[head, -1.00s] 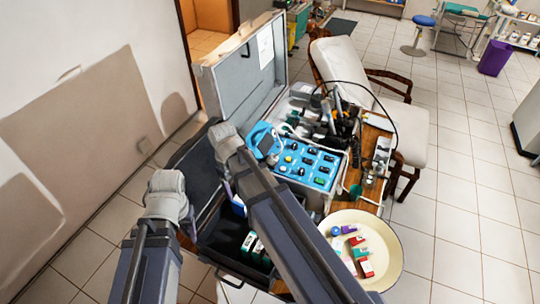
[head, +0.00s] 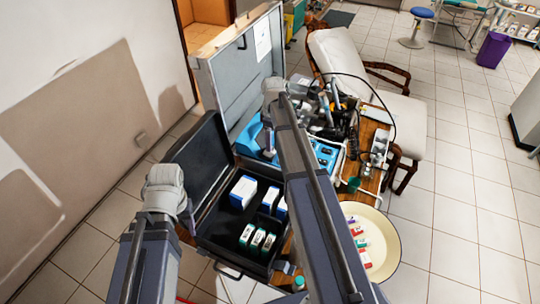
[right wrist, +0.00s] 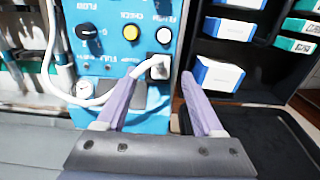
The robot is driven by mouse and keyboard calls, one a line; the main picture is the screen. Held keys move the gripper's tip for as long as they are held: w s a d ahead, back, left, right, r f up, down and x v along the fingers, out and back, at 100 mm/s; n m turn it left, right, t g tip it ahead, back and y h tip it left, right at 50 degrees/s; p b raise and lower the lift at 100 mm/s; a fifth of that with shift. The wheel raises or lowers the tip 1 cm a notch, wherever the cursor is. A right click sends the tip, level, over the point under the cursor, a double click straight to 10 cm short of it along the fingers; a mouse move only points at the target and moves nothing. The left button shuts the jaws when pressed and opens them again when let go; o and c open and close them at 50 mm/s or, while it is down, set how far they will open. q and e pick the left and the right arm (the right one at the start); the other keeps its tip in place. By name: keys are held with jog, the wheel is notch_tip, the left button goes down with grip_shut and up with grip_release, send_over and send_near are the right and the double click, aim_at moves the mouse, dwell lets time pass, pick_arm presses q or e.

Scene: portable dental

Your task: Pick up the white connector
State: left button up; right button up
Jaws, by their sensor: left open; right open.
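The white connector (right wrist: 158,67) is a pale block at the end of a white hose, plugged at the edge of the blue control panel (right wrist: 125,40). My right gripper (right wrist: 160,79) is open. Its two purple fingers point at the panel, with the connector in the gap just beyond the left fingertip; I cannot tell whether they touch. In the head view my right forearm hides the connector and most of that gripper. My left gripper (head: 190,217) is largely hidden behind its own wrist, low over the open black case (head: 203,160), apart from the panel.
The black case holds several white-and-blue and green boxes (head: 243,191). A cream plate (head: 388,245) with small coloured items lies at the lower right. A raised grey case lid (head: 235,75) stands behind. Cables and instruments crowd the unit's right side.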

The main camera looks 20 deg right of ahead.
jog(key=shift+a+f+b, duration=0.1)
jog(key=shift+f+b, duration=2.5)
jog(key=shift+f, duration=0.25)
jog(key=shift+r, duration=0.1)
grip_shut()
